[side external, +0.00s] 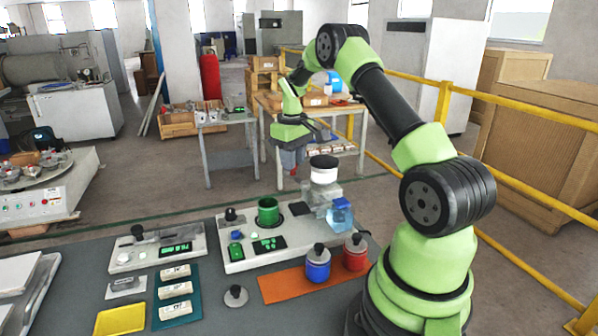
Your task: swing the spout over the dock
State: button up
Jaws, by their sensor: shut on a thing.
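A white bench unit (290,236) stands on the grey table with a green display and a dark green cup (268,211) on its left part. A dark round spot (299,208) lies just right of the cup; I cannot tell for certain which of these places is the dock. At the unit's right end is a clear, greyish body (322,195) topped by a white drum with a black lid (323,169). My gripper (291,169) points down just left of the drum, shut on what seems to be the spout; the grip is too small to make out.
A blue clear container (340,214) stands at the unit's right end. Blue (317,266) and red (355,254) lidded jars stand on an orange mat (285,287). A smaller instrument (157,248), a teal tray (176,297) and a yellow tray (120,319) lie left.

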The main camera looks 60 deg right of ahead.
jog(key=shift+a, duration=0.2)
jog(key=shift+w+a, duration=0.25)
jog(key=shift+a, duration=0.35)
jog(key=shift+w+a, duration=0.1)
jog(key=shift+a, duration=0.45)
dwell(0.4)
